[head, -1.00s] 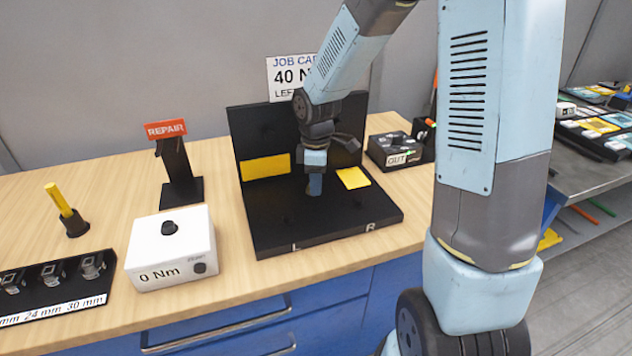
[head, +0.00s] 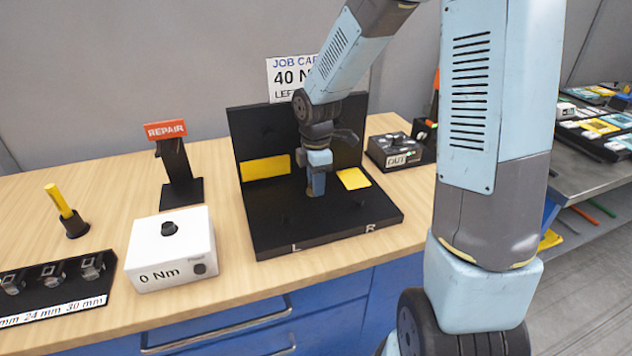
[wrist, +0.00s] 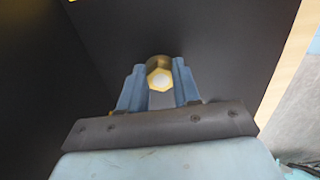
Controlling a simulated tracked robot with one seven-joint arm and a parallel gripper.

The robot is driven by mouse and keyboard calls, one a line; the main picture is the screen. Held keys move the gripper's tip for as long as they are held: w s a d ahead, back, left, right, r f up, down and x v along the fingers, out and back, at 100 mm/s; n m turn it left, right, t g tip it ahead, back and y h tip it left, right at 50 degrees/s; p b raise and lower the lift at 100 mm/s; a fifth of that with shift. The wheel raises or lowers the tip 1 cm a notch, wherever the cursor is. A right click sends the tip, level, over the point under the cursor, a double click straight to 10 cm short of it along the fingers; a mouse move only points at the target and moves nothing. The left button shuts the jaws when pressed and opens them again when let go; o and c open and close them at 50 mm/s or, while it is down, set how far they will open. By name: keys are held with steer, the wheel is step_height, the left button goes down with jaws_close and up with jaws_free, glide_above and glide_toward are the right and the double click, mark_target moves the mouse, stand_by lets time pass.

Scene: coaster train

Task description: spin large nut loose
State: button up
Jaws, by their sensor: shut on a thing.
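The large nut (wrist: 159,80) is a brass-coloured hexagon with a pale round centre. It shows in the wrist view between the tips of my two blue fingers. My gripper (wrist: 159,88) is shut on it. In the head view my gripper (head: 316,190) points down over the black fixture (head: 345,222), between the two yellow patches, and hides the nut there. I cannot tell from these views whether the nut still sits on a thread.
A white box reading 0 Nm (head: 172,255) stands left of the fixture. An OUT box (head: 397,150) is at right. Wooden bench between them is bare.

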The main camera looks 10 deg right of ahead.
steer(key=o, duration=1.1)
steer(key=shift+c, duration=0.2)
step_height(320, 180, up, 14)
steer(key=shift+f, duration=0.2)
